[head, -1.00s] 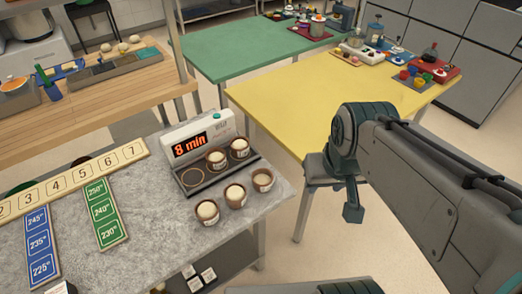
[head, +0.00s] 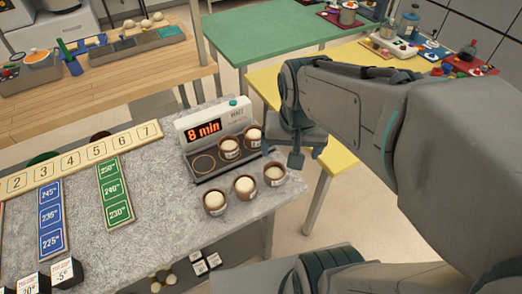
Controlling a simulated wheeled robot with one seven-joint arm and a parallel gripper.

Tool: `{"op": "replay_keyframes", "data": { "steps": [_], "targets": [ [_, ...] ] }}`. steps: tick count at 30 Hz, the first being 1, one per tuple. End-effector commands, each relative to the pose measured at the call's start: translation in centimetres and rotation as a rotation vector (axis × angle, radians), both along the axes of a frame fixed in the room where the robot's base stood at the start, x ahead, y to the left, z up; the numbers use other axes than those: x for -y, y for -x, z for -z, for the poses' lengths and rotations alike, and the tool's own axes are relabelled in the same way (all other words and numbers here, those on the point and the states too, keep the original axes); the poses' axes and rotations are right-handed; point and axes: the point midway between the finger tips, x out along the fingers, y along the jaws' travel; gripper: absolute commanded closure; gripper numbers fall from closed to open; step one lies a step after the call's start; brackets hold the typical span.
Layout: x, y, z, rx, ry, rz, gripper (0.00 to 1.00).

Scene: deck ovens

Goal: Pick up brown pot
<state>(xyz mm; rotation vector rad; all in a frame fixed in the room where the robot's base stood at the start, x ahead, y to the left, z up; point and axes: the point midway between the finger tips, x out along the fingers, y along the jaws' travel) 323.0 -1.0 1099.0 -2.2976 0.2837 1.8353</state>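Several small brown pots with pale round tops stand at the right end of the grey stone counter. Two of them, a left one (head: 229,152) and a right one (head: 254,142), sit on the dark tray of the timer. Three more stand in a slanting row in front: a left pot (head: 215,208), a middle pot (head: 245,194) and a right pot (head: 274,180).
The timer (head: 211,125) reading "8 min" stands behind the pots. A number strip (head: 82,158) and blue (head: 50,218) and green (head: 115,190) temperature strips lie to the left. The counter between the strips and pots is clear. Yellow (head: 264,86) and green (head: 262,42) tables stand behind.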

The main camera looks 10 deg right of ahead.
Motion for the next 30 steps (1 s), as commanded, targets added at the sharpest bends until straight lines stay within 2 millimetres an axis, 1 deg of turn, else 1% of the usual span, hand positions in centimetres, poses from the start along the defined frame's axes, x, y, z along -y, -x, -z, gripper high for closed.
{"op": "replay_keyframes", "data": {
  "steps": [1,6,9,13,15,18,20,22,30],
  "targets": [
    [0.2,-1.3,0.9,-0.028,-0.011,0.082,0.12],
    [0.2,-5.3,3.9,-0.098,-0.053,0.379,0.12],
    [0.1,-7.3,5.8,-0.134,-0.077,0.535,0.12],
    [0.0,-9.1,7.8,-0.167,-0.102,0.693,0.12],
    [0.0,-9.7,8.6,-0.179,-0.111,0.753,0.12],
    [-0.1,-10.3,9.3,-0.189,-0.119,0.805,0.12],
    [-0.1,-10.4,9.8,-0.192,-0.120,0.821,0.12],
    [-0.1,-10.5,10.7,-0.195,-0.120,0.827,0.12],
    [-0.1,-10.4,15.8,-0.197,-0.121,0.827,0.12]
  ]
}}
